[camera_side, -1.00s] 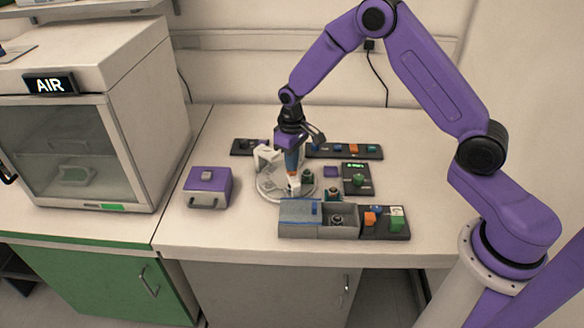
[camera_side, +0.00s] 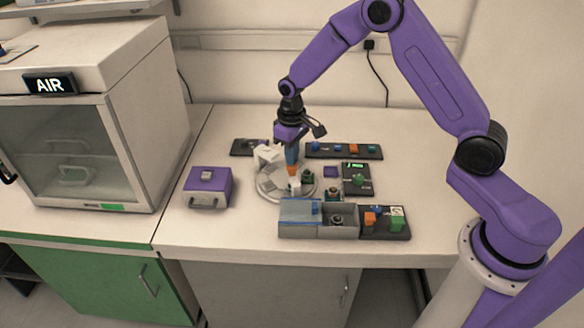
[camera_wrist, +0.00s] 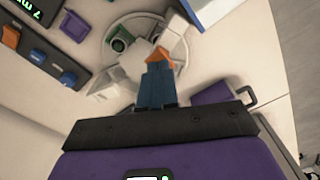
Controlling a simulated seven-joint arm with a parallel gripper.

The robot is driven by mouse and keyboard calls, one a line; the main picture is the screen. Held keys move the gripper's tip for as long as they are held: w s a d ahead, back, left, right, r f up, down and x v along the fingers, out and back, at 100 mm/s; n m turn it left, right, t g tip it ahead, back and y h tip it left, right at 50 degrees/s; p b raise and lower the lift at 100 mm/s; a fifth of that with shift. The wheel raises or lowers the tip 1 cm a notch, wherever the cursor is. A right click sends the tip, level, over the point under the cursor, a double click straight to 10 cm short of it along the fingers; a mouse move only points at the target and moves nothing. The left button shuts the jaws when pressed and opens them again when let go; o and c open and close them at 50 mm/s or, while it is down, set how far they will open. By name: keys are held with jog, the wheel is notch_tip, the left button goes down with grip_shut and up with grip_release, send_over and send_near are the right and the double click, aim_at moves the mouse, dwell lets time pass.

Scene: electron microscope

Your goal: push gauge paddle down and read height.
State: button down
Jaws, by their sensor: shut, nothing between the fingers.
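A round pale plate (camera_side: 268,191) on the bench carries small parts, among them a white slanted block (camera_side: 266,154) and a small white block (camera_side: 295,186). I cannot tell for sure which part is the gauge paddle. My gripper (camera_side: 292,174) is shut and empty, pointing down just above the small white block. In the wrist view its blue fingers with an orange tip (camera_wrist: 160,56) hang over the plate (camera_wrist: 105,45) and partly hide it. A dark box with a lit green display (camera_side: 356,165) and a green knob stands right of the plate. The wrist view cuts off its reading.
A purple box with a handle (camera_side: 207,188) stands left of the plate. A grey-blue tray (camera_side: 299,232) and a dark panel with coloured blocks (camera_side: 385,234) lie in front. A long dark strip with knobs (camera_side: 345,151) lies behind. The bench's right side is clear.

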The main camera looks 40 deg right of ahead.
jog(key=shift+r, duration=2.35)
jog(key=shift+a+r, duration=0.1)
jog(key=s+a+r+n, duration=0.2)
jog(key=s+r, duration=0.1)
jog(key=s, duration=0.5)
jog(key=s+a+r+n, duration=0.1)
jog(key=s+r+n, duration=0.2)
jog(key=s, duration=0.6)
jog(key=s+a+r+n, duration=0.2)
jog(key=s+r, duration=0.2)
jog(key=s, duration=0.4)
jog(key=s+d+n, duration=0.2)
jog(key=s+d, duration=0.2)
jog(key=s, duration=0.6)
jog(key=shift+s+d+n, duration=0.2)
jog(key=shift+d+n, duration=0.1)
jog(key=shift+d, duration=0.1)
